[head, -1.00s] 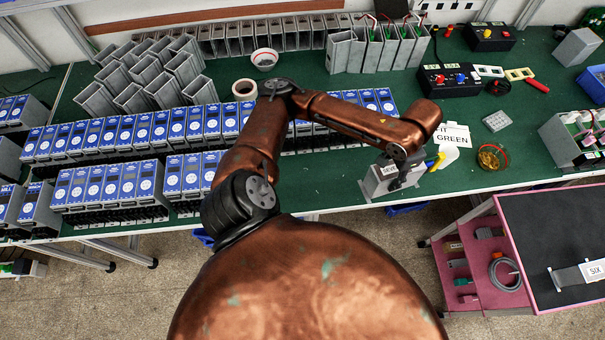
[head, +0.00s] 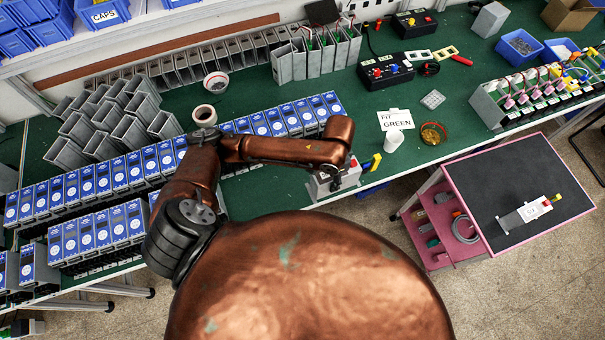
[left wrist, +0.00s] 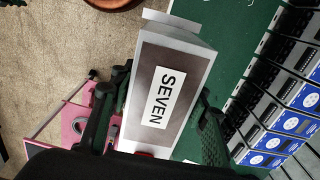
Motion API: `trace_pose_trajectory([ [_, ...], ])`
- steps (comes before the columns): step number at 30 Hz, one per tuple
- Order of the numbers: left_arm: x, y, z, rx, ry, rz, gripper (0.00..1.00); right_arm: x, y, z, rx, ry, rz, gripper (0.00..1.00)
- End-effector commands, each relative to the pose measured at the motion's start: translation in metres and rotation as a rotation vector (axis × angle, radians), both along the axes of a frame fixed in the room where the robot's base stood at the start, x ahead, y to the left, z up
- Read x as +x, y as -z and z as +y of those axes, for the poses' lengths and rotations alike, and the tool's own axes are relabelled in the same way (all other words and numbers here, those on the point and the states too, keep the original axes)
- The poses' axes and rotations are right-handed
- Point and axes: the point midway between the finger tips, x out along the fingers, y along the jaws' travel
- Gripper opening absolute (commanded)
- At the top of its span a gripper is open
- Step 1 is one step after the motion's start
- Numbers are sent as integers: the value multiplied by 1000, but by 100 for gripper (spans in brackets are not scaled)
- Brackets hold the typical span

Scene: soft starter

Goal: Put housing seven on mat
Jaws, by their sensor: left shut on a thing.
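Housing seven (head: 321,187) is a grey metal box, held by my left gripper (head: 345,178) at the front edge of the green bench. In the left wrist view the housing (left wrist: 185,62) shows its white SEVEN label, with a dark finger of my left gripper (left wrist: 160,122) along each side. The black mat (head: 555,175) covers the top of a pink cart at the right, apart from the gripper. Another housing (head: 524,213) with a white label and a yellow part lies on the mat. My right gripper is not in view.
The pink cart (head: 465,192) stands off the bench's front right corner, with a lower shelf of small parts. A white cup (head: 394,138), a FIT GREEN card (head: 395,118) and an amber dish (head: 432,133) sit nearby on the bench. The mat's back part is bare.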

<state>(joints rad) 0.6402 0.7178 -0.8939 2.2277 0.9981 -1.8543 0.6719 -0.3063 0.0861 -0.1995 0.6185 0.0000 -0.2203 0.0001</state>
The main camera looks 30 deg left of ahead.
Motion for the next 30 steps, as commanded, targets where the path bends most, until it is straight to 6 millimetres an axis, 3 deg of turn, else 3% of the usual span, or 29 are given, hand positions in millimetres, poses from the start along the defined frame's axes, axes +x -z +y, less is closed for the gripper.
trace_pose_trajectory([
  [5, -3, 0, -1, -1, 30, 0, 6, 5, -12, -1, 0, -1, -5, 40],
  [18, 14, 43, 90, 3, 28, 2, 6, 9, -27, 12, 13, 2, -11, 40],
  [24, 19, 76, 114, 1, 31, -1, 6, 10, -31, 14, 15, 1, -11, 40],
  [30, 22, 90, 124, -1, 32, -1, 6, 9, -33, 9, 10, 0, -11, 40],
])
